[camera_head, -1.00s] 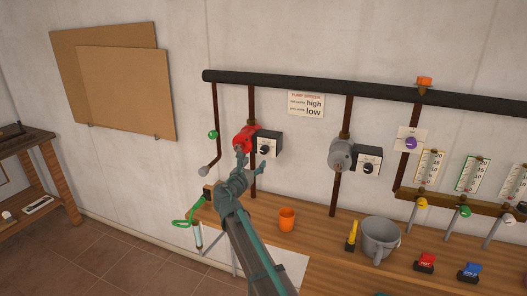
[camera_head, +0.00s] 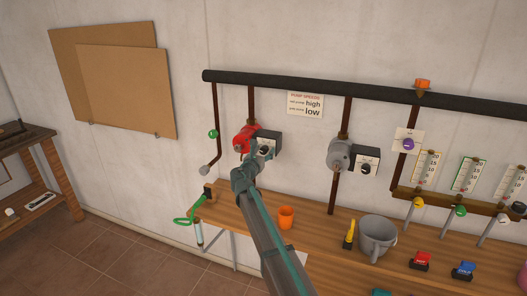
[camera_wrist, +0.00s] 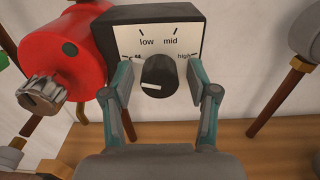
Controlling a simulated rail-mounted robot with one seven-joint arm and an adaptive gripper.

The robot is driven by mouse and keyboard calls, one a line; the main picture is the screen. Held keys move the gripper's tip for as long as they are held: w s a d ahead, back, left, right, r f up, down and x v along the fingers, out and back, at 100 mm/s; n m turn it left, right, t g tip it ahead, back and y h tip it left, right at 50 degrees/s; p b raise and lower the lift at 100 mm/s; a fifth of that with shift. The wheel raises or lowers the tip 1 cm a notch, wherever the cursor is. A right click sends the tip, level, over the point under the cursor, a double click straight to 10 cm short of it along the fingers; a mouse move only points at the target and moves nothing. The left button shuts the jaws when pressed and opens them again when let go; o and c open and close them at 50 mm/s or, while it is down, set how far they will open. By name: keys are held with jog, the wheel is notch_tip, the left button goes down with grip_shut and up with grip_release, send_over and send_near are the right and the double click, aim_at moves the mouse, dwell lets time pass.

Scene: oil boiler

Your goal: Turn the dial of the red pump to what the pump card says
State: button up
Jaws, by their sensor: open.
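The red pump (camera_head: 243,138) is on the wall pipe, with a black dial box (camera_head: 268,140) on its right side. In the wrist view the box's white face reads low, mid and high, with a partly covered mark at left. Its black dial (camera_wrist: 158,70) has a white line pointing left, away from high. My gripper (camera_wrist: 158,88) is open, one finger each side of the dial, with gaps to it. My gripper also shows in the head view (camera_head: 262,155), in front of the box. The pump card (camera_head: 305,104) appears to read high for the red pump, low for the grey.
A grey pump (camera_head: 340,154) with its own dial box (camera_head: 366,164) is to the right. The wooden bench (camera_head: 325,228) below holds an orange cup (camera_head: 286,217) and a grey pot (camera_head: 377,237). A green-handled lever (camera_head: 190,221) is at the bench's left end.

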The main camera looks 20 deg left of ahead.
grip_shut()
